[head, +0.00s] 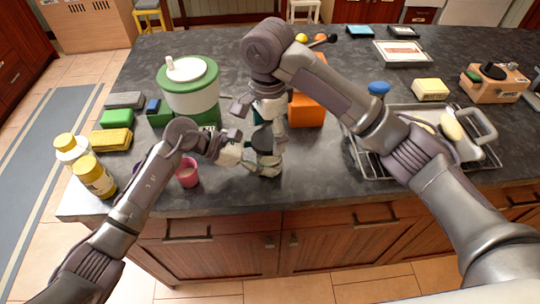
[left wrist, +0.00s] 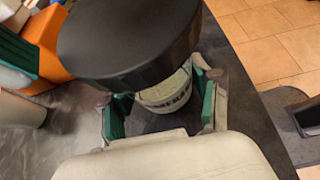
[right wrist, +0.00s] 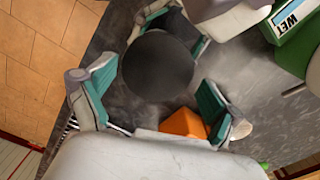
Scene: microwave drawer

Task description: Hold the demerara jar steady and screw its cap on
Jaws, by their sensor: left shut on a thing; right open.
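The demerara jar (left wrist: 168,95) stands upright near the counter's front edge, its printed label partly showing in the left wrist view. My left gripper (head: 250,158) is shut around its side, with green pads on both sides. The wide black cap (left wrist: 130,42) covers the jar's top; how far it is seated cannot be told. The cap shows from above as a dark disc in the right wrist view (right wrist: 158,66). My right gripper (head: 265,122) points down above the jar, its fingers open and spread to either side of the cap, apart from it.
A pink cup (head: 187,173) stands just left of the jar. An orange box (head: 307,108) and a green-and-white dispenser (head: 190,92) stand close behind. A wire rack (head: 372,172) lies to the right. Yellow-capped bottles (head: 95,176) stand at the left edge.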

